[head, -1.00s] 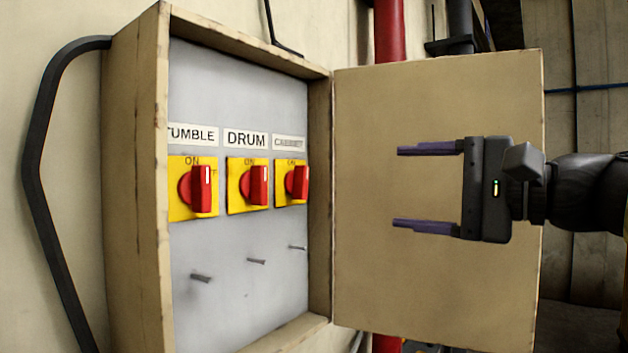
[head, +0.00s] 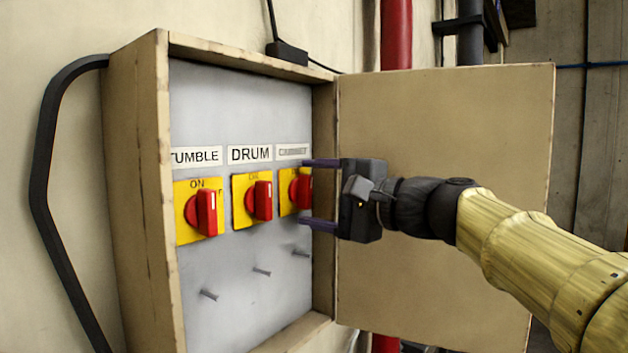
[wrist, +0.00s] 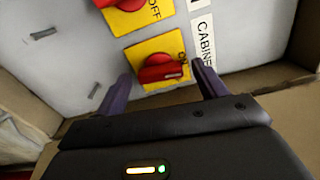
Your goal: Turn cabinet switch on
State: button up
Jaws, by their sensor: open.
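The cabinet switch is a red knob on a yellow plate, the rightmost of the row in the head view (head: 293,190), under a label partly readable as "CABINET". In the wrist view the red knob (wrist: 162,73) lies between and beyond my two fingertips, with "ON" on its plate. My gripper (head: 321,192) is open, its purple fingers pointing left into the box at the switch. One finger is above the knob's height and one below. The upper finger hides part of the plate. I cannot tell whether either finger touches the knob.
The drum switch (head: 258,200) and tumble switch (head: 202,212) sit to the left on the same grey panel (head: 230,290). Metal pegs (head: 261,272) stick out below. The box's wooden frame (head: 150,190) surrounds the panel. The open door (head: 440,290) stands behind my arm.

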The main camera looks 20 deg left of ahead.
jog(key=shift+w+a, duration=0.1)
jog(key=shift+a, duration=0.2)
jog(key=c, duration=1)
jog(key=shift+f, duration=0.1)
